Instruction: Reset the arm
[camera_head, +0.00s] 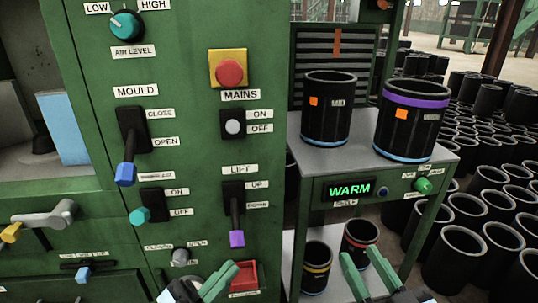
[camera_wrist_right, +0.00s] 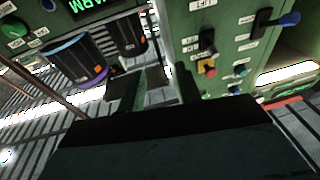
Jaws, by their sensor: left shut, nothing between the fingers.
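My left gripper (camera_head: 214,280) is at the bottom of the head view, in front of the lower part of the green machine panel (camera_head: 190,75). Its green fingers are shut and empty. My right gripper (camera_head: 367,268) is to its right, in front of the cart's lower level. Its two green fingers stand apart with nothing visible between them. The right wrist view also shows the right gripper (camera_wrist_right: 155,80) with a gap between its dark fingers. Both arms are mostly out of the head view.
The panel carries a blue-tipped mould lever (camera_head: 126,170), a purple-tipped lift lever (camera_head: 236,235) and a red mains button (camera_head: 230,72). Black sleeves (camera_head: 328,110) stand on the grey cart (camera_head: 330,157), which has a lit WARM display (camera_head: 349,190). Many sleeves crowd the floor at right.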

